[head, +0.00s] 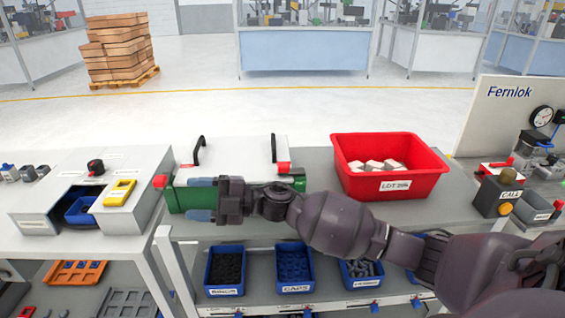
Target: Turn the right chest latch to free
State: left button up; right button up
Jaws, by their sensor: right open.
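The chest (180,198) has a green body and a white lid (236,155) with two black handles, and the lid looks closed. Its right latch (283,167) is a red piece at the right front corner. The left latch (160,181) is a red piece at the left corner. My right gripper (200,199) is open and empty, with blue-grey fingertips pointing left across the chest's front. It is to the left of the right latch and apart from it. My right wrist and forearm hide much of the chest's front. My left gripper is out of view.
A red bin (390,190) with pale blocks stands right of the chest. A call box (497,194) is farther right. A grey-white unit with a yellow device (120,193) stands left. Blue bins (225,291) sit on the shelf below.

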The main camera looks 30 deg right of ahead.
jog(key=n+g, duration=0.3)
jog(key=g, duration=0.1)
jog(key=g+h, duration=0.4)
jog(key=h, duration=1.4)
send_near(283, 164)
jog(key=shift+n, duration=0.3)
notch_tip(283, 164, down, 8)
jog(key=shift+w+r, duration=0.15)
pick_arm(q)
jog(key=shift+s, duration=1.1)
pick_arm(e)
jog(key=shift+f, duration=0.9)
jog(key=c, duration=0.9)
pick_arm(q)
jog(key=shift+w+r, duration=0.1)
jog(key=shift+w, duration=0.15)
pick_arm(e)
jog(key=shift+c, duration=0.2)
